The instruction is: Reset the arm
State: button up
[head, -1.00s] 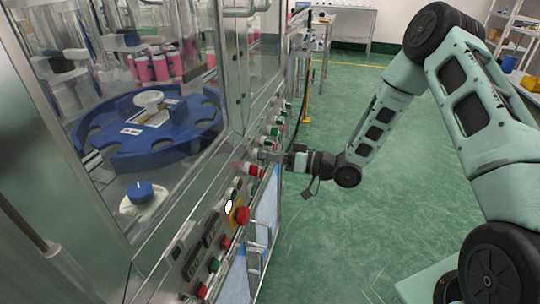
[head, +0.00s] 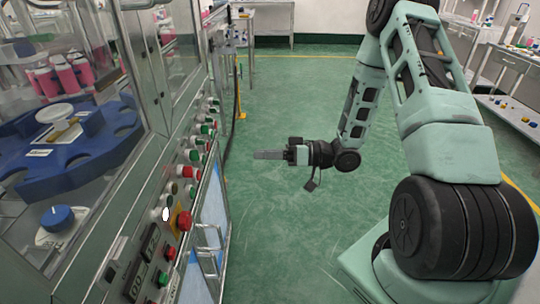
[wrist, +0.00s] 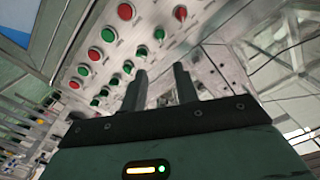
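My gripper (head: 258,154) hangs in free air to the right of the machine's control panel (head: 150,240), its fingers pointing left toward it. A clear gap separates it from the buttons. In the wrist view, my gripper (wrist: 160,72) shows two dark fingers partly apart with nothing between them. The panel's red and green buttons (wrist: 94,53) show beyond the fingers at upper left. My arm rises from the lower right and bends down to the gripper.
The panel carries a red emergency button on yellow (head: 183,220) and metal handles (head: 208,240). Behind glass is a blue rotary table (head: 60,150). A bench (head: 270,20) and right-hand shelving (head: 505,75) stand farther off. Green floor (head: 285,225) is open between.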

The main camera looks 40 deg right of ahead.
jog(key=shift+s+d, duration=0.4)
jog(key=shift+d, duration=0.1)
jog(key=w+a+r+n+g+h+p, duration=0.1)
jog(key=w+a+r+g+h+p, duration=0.15)
jog(key=a+h, duration=0.3)
jog(key=w+a+r+n+g+h+p, duration=0.1)
jog(key=a+r+g+h, duration=0.2)
jog(key=a, duration=0.4)
jog(key=s+a+r+g+h, duration=0.1)
jog(key=s+a+r, duration=0.1)
jog(key=s, duration=0.7)
jog(key=s+a+r+g+h+p, duration=0.1)
jog(key=s+a+r+g+h, duration=0.1)
jog(key=s, duration=0.7)
jog(key=s+a+r+n+g+h+p, duration=0.1)
jog(key=s+a+r, duration=0.3)
jog(key=s, duration=0.4)
jog(key=shift+s+r+g+h, duration=0.4)
jog(key=shift+r+g+h, duration=0.15)
jog(key=shift+h, duration=0.2)
